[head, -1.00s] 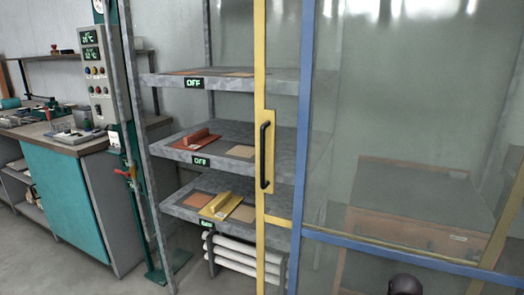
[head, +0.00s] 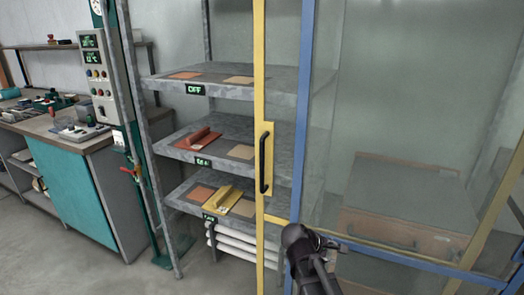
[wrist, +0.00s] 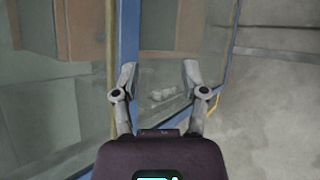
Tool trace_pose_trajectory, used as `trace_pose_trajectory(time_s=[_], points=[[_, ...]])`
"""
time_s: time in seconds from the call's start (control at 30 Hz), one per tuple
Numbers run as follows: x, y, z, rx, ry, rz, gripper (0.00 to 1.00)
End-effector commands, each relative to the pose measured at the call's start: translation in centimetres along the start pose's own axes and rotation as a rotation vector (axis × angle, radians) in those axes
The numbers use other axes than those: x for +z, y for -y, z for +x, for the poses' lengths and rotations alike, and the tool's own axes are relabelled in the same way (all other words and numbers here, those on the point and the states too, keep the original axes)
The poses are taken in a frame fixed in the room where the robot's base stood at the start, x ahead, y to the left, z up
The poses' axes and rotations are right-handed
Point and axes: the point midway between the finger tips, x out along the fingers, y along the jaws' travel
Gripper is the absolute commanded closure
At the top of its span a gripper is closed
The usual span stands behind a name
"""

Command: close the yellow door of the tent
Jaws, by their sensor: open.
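The yellow door (head: 259,70) of the tent is a glass panel in a yellow frame. Its upright edge stands partway across the front, with the shelves left of it uncovered. A black upright handle (head: 265,162) is on that edge. The rest of the door overlaps the blue-framed glass (head: 304,110) to its right. My dark arm shows low in the head view, right of the handle and apart from it; the fingers are not visible there. In the wrist view my gripper (wrist: 159,72) is open and empty, near a blue post (wrist: 128,35) and glass.
Grey shelves (head: 235,132) inside the tent hold a red tool (head: 198,139) and a yellow tool (head: 230,200). White pipes (head: 240,245) lie below. A control box (head: 98,75) and teal cabinet (head: 75,195) stand left. The floor (head: 80,265) at lower left is clear.

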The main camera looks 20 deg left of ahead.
Motion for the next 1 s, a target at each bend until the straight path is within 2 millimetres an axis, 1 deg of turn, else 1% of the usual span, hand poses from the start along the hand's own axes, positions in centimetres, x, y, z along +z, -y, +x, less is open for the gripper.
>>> trace_pose_trajectory(time_s=[0.03,0.17,0.2,0.27,0.3,0.37,0.4,0.47,0.5,0.7,0.8,0.83,0.9,1.0], points=[[-0.7,-1.5,-2.2,0.049,0.006,-0.068,0.43],[-2.4,-3.9,-6.4,0.172,0.042,-0.238,0.43],[-2.9,-4.6,-7.8,0.211,0.055,-0.29,0.43],[-3.7,-5.5,-9.9,0.267,0.076,-0.366,0.43],[-4.3,-6.1,-11.4,0.305,0.092,-0.416,0.43],[-5.1,-7.0,-13.7,0.362,0.117,-0.491,0.43],[-5.7,-7.5,-15.3,0.401,0.135,-0.54,0.43],[-6.5,-8.3,-17.8,0.458,0.166,-0.611,0.43],[-7.1,-8.8,-19.5,0.496,0.187,-0.658,0.43],[-9.6,-10.3,-27.6,0.67,0.304,-0.862,0.43],[-10.5,-10.6,-30.7,0.734,0.356,-0.935,0.43],[-10.7,-10.6,-31.5,0.75,0.369,-0.951,0.43],[-11.1,-10.7,-32.9,0.779,0.396,-0.983,0.43],[-11.5,-10.6,-34.2,0.804,0.421,-1.011,0.43]])
